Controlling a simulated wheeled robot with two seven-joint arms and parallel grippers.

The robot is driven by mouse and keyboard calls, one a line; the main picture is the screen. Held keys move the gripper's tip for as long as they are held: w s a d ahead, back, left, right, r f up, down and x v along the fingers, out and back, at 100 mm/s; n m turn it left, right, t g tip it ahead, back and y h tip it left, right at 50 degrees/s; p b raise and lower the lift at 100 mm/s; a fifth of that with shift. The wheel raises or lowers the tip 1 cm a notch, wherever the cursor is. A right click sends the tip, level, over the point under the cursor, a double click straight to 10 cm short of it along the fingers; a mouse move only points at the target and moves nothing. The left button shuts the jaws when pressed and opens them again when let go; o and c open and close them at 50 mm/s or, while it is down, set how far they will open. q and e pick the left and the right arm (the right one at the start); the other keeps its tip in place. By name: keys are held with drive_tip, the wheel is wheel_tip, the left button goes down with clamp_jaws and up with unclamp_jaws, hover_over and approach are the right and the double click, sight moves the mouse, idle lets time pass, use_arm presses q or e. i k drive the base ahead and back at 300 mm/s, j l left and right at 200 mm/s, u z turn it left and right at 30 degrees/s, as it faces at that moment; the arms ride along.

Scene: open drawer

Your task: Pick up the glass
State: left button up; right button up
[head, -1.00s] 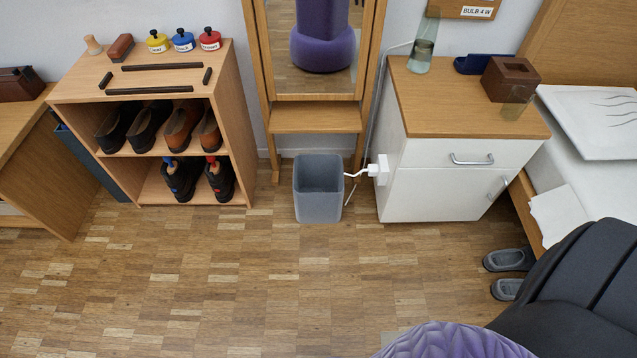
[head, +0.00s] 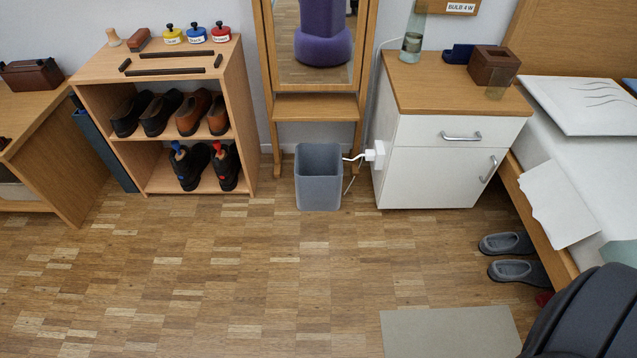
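A taller clear carafe (head: 413,38) with some liquid stands at the cabinet's back left. The cabinet's drawer (head: 455,130) and its door below look shut. Neither gripper shows in the head view.
A bed (head: 575,150) stands right of the cabinet, with slippers (head: 518,271) beside it. A grey bin (head: 319,178) and a plug with a cable stand left of the cabinet. A shoe shelf (head: 246,130) is at left. The middle floor is clear; a grey mat (head: 450,333) lies in front.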

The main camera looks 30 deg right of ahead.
sight(500, 78)
drive_tip(key=z, duration=2)
drive_tip(key=i, duration=0.15)
